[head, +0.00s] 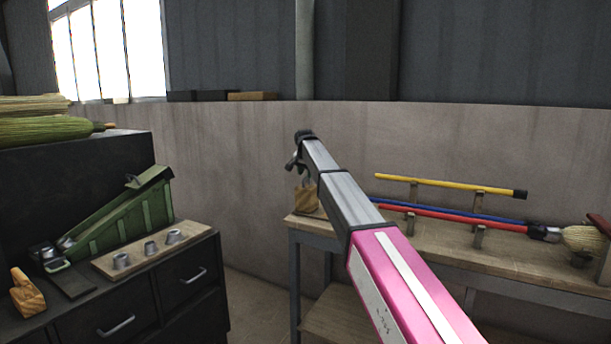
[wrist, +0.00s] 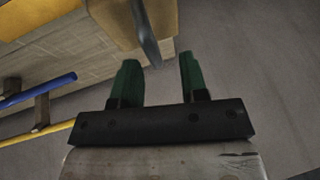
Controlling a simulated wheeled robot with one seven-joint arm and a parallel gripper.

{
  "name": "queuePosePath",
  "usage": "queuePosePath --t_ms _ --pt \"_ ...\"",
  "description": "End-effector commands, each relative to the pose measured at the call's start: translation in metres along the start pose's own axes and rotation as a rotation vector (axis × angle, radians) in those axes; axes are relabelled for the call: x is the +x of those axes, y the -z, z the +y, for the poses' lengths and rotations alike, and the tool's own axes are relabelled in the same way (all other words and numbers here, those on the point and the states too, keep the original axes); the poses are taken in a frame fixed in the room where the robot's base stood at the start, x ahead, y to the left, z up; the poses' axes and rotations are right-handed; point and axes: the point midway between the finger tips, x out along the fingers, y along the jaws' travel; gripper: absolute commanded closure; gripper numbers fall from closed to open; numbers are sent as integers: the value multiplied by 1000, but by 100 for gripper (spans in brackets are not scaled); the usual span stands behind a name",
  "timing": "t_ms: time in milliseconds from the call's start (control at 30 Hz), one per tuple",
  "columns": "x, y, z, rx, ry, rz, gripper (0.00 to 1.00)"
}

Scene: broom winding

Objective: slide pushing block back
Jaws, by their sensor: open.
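My gripper (head: 302,178) is above the left end of the wooden bench, its green fingers pointing down. In the wrist view my gripper (wrist: 158,62) is open, its two fingers apart. A tan wooden block (head: 306,202) stands on the bench corner just below the fingers. It shows at the top of the wrist view (wrist: 112,22), with a dark narrow piece beside it ahead of the fingertips; contact cannot be told. Another wooden block (head: 28,294), with a raised grip, sits on the black cabinet at the left front. Which one is the pushing block is unclear.
The black cabinet (head: 120,320) also bears a green sloped trough (head: 125,212) and a board (head: 150,248) with several metal sockets. On the bench (head: 420,238), yellow (head: 445,185), blue (head: 440,214) and red (head: 450,221) handles lie on supports. Floor shows between cabinet and bench.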

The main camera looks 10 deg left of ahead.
Motion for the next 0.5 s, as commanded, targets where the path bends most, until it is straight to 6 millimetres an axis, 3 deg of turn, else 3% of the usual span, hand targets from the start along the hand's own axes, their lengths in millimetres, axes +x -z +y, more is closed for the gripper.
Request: queuePosePath --t_ms 300,500 --pt "-60 -1 -1 -1 3 2 60" --pt "-87 -1 -2 -1 3 1 60"
